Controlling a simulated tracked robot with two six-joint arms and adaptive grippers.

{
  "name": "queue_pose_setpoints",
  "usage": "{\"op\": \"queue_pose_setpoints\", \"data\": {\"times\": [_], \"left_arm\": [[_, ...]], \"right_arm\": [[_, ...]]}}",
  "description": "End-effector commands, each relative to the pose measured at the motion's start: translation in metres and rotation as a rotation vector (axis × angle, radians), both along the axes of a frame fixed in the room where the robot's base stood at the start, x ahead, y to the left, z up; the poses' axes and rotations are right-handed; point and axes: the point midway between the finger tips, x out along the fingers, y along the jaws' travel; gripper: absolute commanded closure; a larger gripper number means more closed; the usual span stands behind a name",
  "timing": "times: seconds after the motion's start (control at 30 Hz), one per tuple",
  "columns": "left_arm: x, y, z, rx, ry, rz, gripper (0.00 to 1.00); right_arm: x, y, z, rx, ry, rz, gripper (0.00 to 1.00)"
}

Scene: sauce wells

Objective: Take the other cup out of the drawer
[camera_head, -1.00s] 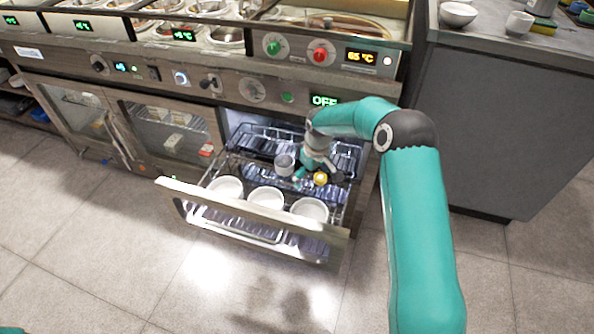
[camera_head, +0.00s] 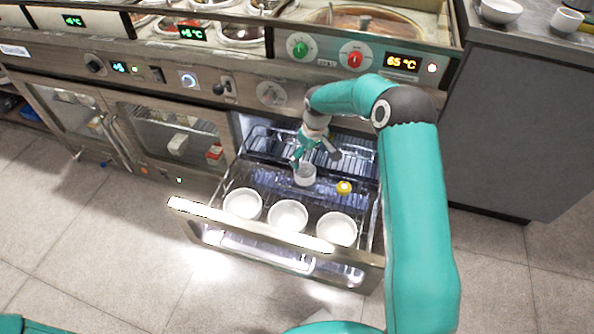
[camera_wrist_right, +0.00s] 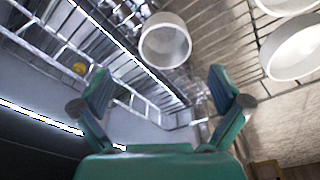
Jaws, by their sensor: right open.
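A small whitish cup (camera_head: 305,175) stands in the open drawer (camera_head: 275,240), behind the row of white bowls. My right gripper (camera_head: 316,158) is open and empty just above and behind this cup, with its fingers spread. In the right wrist view the cup (camera_wrist_right: 166,42) lies ahead of the open fingers (camera_wrist_right: 160,93), apart from them and roughly centred between them. Another white cup (camera_head: 567,20) stands on the counter at the upper right. My left gripper is not in view.
Three white bowls (camera_head: 288,216) line the drawer's front, close to the cup. A small yellow-topped item (camera_head: 344,187) stands to the cup's right. Wire racks (camera_head: 275,142) lie behind. A white bowl (camera_head: 501,11) stands on the counter.

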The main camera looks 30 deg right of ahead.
Motion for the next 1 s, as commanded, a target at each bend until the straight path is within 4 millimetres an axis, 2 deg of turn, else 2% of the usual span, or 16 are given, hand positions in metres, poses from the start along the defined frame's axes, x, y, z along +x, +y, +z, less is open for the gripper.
{"op": "queue_pose_setpoints", "data": {"times": [0.37,0.67,0.93,1.0], "left_arm": [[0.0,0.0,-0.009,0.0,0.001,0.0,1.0],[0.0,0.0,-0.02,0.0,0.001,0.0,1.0],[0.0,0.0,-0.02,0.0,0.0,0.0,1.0],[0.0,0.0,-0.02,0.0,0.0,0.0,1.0]], "right_arm": [[0.008,0.011,-0.032,0.001,0.002,0.019,0.01],[0.01,0.014,-0.072,0.0,0.001,0.02,0.01],[0.011,0.014,-0.075,0.0,0.0,0.021,0.01],[0.011,0.014,-0.075,0.0,0.0,0.021,0.11]]}}
